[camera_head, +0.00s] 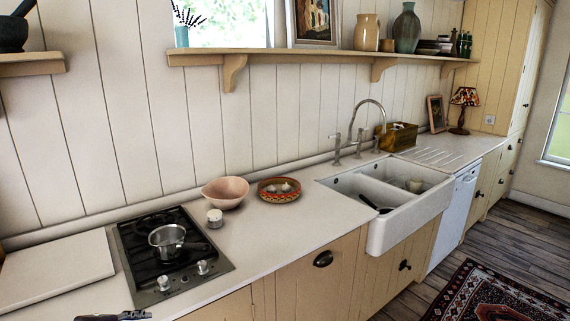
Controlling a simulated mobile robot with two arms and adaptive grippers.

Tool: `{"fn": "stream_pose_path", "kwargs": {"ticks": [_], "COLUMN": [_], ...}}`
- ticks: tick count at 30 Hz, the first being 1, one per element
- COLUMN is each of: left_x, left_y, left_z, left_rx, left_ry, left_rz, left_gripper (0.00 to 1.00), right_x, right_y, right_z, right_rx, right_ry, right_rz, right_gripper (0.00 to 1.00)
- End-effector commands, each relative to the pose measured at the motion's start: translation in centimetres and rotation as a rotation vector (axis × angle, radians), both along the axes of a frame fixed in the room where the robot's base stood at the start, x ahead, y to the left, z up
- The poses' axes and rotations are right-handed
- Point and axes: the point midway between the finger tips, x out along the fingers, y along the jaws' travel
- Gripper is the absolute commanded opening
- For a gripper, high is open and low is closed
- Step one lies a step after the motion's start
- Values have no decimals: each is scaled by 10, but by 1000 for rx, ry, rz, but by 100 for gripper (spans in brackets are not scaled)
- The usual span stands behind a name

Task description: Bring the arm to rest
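No object shows in the visible part. My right gripper is not in view.
A steel pot (167,240) stands on the black hob (128,257). A pink bowl (226,192), a small lidded jar (215,218) and a patterned dish (279,196) stand right of it. The white double sink (408,219) is farther right. Counter between hob and sink is clear in front.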

Motion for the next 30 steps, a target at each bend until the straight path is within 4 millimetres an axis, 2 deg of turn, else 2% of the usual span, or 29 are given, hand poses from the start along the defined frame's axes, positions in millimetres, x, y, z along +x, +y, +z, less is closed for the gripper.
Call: {"fn": "stream_pose_path", "kwargs": {"ticks": [5,9,15,21,30], "left_x": [-42,-93,-173,-230,-287], "left_y": [-34,-67,-104,-121,-132], "left_z": [-46,-84,-118,-127,-127], "left_rx": [197,411,699,876,1010], "left_ry": [52,96,148,182,217], "left_rz": [-210,-461,-852,-1143,-1440], "left_gripper": [38,38,38,38,38], "right_x": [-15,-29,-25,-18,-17], "right_y": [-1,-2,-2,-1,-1], "right_z": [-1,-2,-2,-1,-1], "right_rx": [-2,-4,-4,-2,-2], "right_ry": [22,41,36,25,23], "right_rz": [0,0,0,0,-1], "right_gripper": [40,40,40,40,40]}}
